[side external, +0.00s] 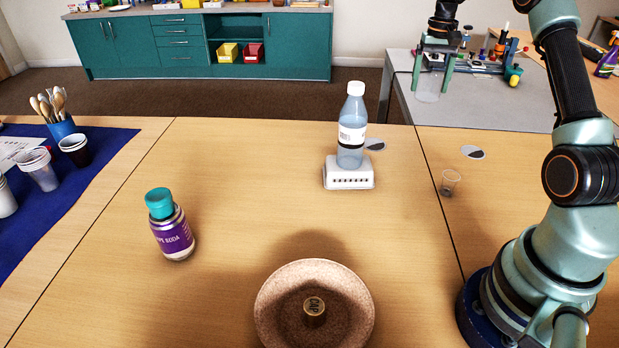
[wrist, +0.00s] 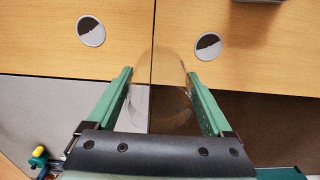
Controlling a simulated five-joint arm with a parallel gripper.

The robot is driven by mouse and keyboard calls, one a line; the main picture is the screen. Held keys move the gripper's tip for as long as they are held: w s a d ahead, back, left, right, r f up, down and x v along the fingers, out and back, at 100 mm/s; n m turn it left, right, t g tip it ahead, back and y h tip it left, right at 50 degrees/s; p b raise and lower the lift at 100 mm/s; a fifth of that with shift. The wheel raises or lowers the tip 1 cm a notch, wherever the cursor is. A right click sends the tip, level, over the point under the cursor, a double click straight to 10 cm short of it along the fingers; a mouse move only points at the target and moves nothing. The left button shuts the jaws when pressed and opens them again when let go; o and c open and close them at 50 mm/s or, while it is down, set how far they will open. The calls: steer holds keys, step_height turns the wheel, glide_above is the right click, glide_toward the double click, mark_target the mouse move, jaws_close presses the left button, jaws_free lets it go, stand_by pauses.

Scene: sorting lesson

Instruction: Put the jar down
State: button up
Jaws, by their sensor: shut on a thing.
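My gripper (side external: 432,78) is at the upper right in the side external view, raised in front of the grey table. It is shut on a clear, see-through jar (side external: 428,92), which hangs between the two green fingers. In the wrist view, my gripper (wrist: 159,76) has a finger on each side of the jar (wrist: 160,100). The jar's outline is faint and the wood tabletop shows through it. I cannot tell whether it holds anything. No surface visibly touches its bottom.
On the wooden table (side external: 250,215), a water bottle (side external: 351,135) stands on a white block (side external: 348,178). A small clear cup (side external: 450,183) stands near the seam. A purple-labelled bottle (side external: 172,230) and speckled bowl (side external: 275,315) are nearer. Clear wood lies between them.

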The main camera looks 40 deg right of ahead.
step_height(320, 180, down, 15)
steer(key=shift+r, duration=0.1)
stand_by(0.4)
steer(key=o, duration=1.3)
